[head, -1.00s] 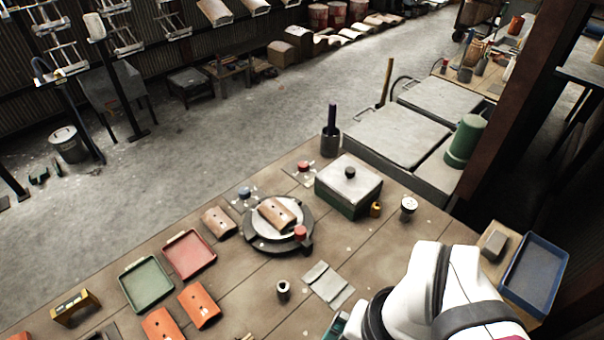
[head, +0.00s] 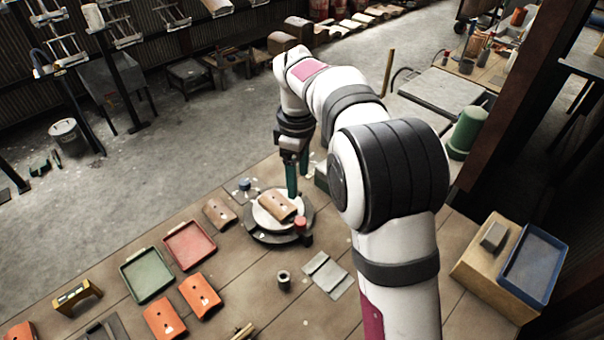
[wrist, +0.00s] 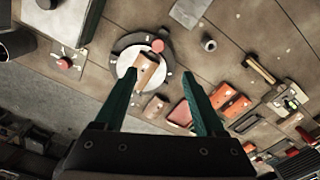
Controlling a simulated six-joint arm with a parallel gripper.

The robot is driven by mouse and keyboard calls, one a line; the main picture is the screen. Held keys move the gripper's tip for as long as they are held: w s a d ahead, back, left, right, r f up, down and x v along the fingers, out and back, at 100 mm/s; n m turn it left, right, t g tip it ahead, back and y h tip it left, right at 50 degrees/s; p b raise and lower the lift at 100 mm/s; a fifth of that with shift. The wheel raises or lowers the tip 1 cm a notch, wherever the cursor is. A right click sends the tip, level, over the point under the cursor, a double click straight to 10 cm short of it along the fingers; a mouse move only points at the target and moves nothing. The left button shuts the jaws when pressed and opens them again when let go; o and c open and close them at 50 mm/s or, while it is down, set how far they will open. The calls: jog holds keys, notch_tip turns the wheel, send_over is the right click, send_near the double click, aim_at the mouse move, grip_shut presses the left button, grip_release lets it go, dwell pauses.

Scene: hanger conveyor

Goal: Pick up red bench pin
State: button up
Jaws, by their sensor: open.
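Two small red-topped pieces show, and I cannot tell for certain which is the red bench pin. One red knob (wrist: 65,62) stands on a small plate at the left of the wrist view; my arm hides it in the head view. The other red knob (head: 300,222) sits at the near rim of the round turntable (head: 262,234) and also shows in the wrist view (wrist: 157,45). My gripper (head: 297,184) is open and empty, above the bench near the turntable's far side. In the wrist view its green fingers (wrist: 160,76) are spread apart, touching neither knob.
A curved brown tile (head: 277,206) lies on the turntable. Red (head: 190,244) and green (head: 147,274) trays, orange tiles (head: 200,294) and a hollow cylinder (head: 284,280) are on the near bench.

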aim_at(300, 220)
notch_tip(300, 220, down, 15)
jog(key=shift+w+d+f, duration=0.1)
jog(key=shift+w+d, duration=0.05)
grip_shut()
